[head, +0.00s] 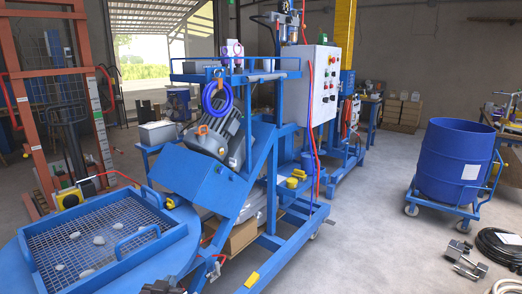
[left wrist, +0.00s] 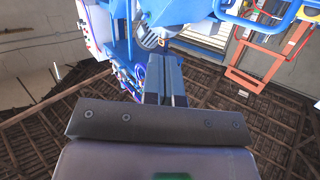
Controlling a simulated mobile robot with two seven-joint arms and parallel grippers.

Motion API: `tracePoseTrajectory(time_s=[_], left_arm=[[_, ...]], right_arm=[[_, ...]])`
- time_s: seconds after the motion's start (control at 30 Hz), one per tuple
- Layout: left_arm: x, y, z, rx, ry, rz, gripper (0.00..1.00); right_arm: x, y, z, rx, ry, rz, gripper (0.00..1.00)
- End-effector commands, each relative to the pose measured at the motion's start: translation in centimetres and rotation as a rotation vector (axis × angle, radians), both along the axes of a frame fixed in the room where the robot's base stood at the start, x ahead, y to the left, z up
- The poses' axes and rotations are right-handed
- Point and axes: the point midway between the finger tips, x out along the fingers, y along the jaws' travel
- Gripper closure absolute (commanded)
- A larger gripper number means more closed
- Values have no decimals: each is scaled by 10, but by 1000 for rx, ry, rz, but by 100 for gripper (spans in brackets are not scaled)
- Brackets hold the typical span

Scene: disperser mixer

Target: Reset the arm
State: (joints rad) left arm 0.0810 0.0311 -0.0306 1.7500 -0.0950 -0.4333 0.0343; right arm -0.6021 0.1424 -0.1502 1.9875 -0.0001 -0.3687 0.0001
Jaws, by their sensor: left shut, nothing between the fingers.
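My left gripper (head: 165,287) shows only as a small dark part at the bottom edge of the head view, by the blue round table. In the left wrist view my left gripper (left wrist: 166,82) has its two dark fingers together with nothing between them. That view is upside down, with the machine beyond the fingers. The blue disperser mixer (head: 215,180) stands in the middle of the head view, with a grey motor (head: 222,135) tilted on it. My right gripper is in neither view.
A blue mesh tray (head: 105,240) holding several pale stones rests on the blue round table (head: 165,265) at left. A control box (head: 322,85) is on the machine. A blue drum (head: 455,160) stands on a wheeled cart at right. Open floor (head: 365,225) lies between machine and cart.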

Motion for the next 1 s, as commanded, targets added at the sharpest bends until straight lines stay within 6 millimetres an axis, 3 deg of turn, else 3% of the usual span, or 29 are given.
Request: tracePoseTrajectory(time_s=[0.03, 0.37, 0.6, 0.8, 1.0], left_arm=[[-21, 5, -9, 9, 4, -6, 100], [-148, 19, -62, -7, 102, -26, 100], [-243, 32, -117, 2, 273, -7, 100], [-286, 42, -140, 5, 357, 15, 100], [-293, 43, -144, 5, 370, 19, 100]], right_arm=[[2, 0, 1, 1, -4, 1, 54], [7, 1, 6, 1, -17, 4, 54], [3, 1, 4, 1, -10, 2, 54], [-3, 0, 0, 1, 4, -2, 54], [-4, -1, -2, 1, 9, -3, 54]])
